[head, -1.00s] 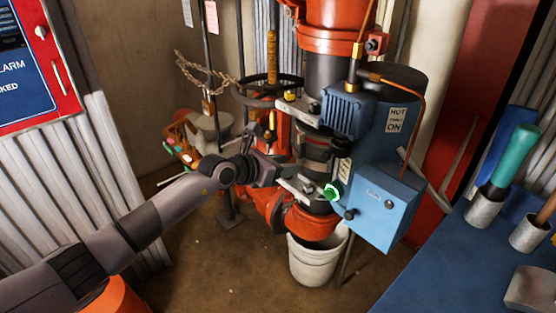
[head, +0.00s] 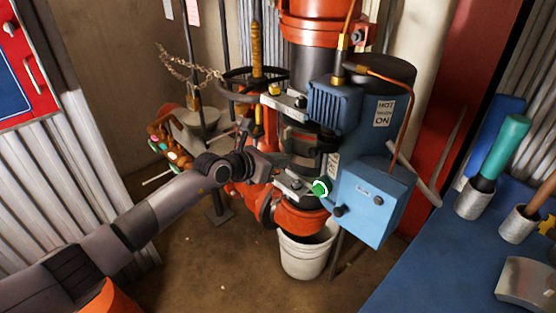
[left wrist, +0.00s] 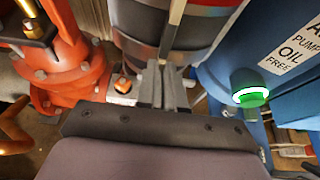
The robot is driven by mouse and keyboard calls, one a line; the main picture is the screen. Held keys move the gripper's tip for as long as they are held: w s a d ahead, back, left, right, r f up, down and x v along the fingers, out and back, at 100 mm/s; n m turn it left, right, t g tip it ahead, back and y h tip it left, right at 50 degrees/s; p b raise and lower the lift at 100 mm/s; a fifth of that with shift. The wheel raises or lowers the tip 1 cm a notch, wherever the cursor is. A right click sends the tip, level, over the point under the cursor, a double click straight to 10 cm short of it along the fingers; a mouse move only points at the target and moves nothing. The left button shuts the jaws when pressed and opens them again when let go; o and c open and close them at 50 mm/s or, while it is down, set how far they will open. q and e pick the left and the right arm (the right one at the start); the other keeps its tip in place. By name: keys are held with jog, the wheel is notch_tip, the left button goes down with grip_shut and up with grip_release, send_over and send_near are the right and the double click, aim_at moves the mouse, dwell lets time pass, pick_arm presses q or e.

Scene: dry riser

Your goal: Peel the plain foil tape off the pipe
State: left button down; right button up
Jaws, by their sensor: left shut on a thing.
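The pipe (head: 305,150) stands upright between two grey clamps, with dark and pale bands around it. In the left wrist view the pipe (left wrist: 150,35) is close ahead, grey with a red band near the top. My left gripper (left wrist: 163,72) is at the pipe's front, its fingers together on a thin pale strip (left wrist: 177,22) that runs up across the pipe. The strip looks like the foil tape, but its gripped end is hidden between the fingers. In the head view my left gripper (head: 278,162) is just left of the pipe. My right gripper is not in view.
A blue pump box (head: 372,200) with a green-lit knob (head: 320,187) stands close right of the pipe. Orange flanged pipework (left wrist: 70,65) is close on the left. A white bucket (head: 305,255) is below. A blue bench (head: 430,265) with tools is at right.

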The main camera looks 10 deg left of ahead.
pick_arm(q)
jog(key=shift+s+a+p, duration=0.1)
jog(key=shift+a+p, duration=0.05)
jog(key=shift+p, duration=0.15)
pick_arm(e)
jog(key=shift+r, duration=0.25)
pick_arm(q)
jog(key=s+a+p, duration=0.4)
jog(key=s+p, duration=0.1)
jog(key=s, duration=0.2)
jog(key=shift+s+a+p, duration=0.15)
jog(key=shift+a+p, duration=0.2)
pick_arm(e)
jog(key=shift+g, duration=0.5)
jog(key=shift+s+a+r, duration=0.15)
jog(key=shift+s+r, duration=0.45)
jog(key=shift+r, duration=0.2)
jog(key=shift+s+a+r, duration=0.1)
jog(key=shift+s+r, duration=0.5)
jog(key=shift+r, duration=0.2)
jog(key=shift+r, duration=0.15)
